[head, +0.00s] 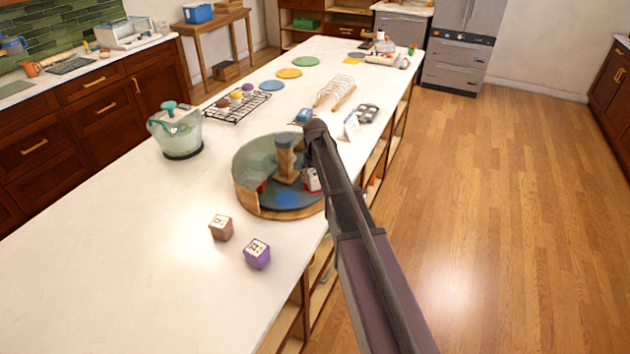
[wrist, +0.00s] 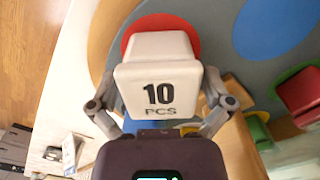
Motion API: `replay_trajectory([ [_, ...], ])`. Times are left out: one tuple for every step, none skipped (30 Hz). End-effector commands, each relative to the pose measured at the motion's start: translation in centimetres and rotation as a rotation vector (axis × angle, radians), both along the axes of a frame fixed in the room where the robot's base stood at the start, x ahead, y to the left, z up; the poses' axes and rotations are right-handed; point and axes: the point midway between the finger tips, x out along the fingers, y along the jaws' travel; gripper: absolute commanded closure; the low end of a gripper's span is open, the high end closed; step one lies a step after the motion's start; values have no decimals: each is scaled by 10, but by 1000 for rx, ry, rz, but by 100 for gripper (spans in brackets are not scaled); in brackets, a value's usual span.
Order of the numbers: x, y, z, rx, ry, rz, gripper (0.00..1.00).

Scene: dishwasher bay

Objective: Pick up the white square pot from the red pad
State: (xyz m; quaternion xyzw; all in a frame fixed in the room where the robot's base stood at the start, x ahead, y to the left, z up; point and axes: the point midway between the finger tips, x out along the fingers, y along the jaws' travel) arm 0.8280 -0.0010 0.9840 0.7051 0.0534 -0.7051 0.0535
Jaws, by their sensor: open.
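The white square pot (wrist: 158,75), marked "10 PCS", stands over the red pad (wrist: 160,20) in the wrist view. The pad's rim shows behind the pot; the rest is hidden. My gripper (wrist: 160,95) is open, with one finger on each side of the pot. The fingers are close to its sides; I cannot tell whether they touch. In the head view the white pot (head: 312,180) shows at the right inside the round bin (head: 275,212), partly hidden by my arm.
The bin has a curved wall and a grey floor with a blue pad (wrist: 275,25). A red pot (wrist: 302,92) stands right of my gripper. A brown cube (head: 221,228) and a purple cube (head: 257,254) lie outside the bin. The near left counter (head: 110,260) is clear.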

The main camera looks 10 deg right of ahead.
Motion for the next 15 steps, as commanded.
replay_trajectory([
  [0, 0, 0, 0, 0, 0, 0],
  [0, 0, 0, 0, 0, 0, 0],
  [0, 0, 0, 0, 0, 0, 0],
  [0, 0, 0, 0, 0, 0, 0],
  [0, 0, 0, 0, 0, 0, 0],
  [0, 0, 0, 0, 0, 0, 0],
  [0, 0, 0, 0, 0, 0, 0],
  [0, 0, 0, 0, 0, 0, 6],
  [0, 0, 0, 0, 0, 0, 18],
  [0, 0, 0, 0, 0, 0, 27],
  [0, 0, 0, 0, 0, 1, 36],
  [0, 1, 0, 0, 0, 1, 48],
  [0, 1, 0, 0, 0, 1, 56],
  [0, 1, 0, 0, 0, 1, 65],
  [0, 1, 0, 0, 0, 1, 77],
])
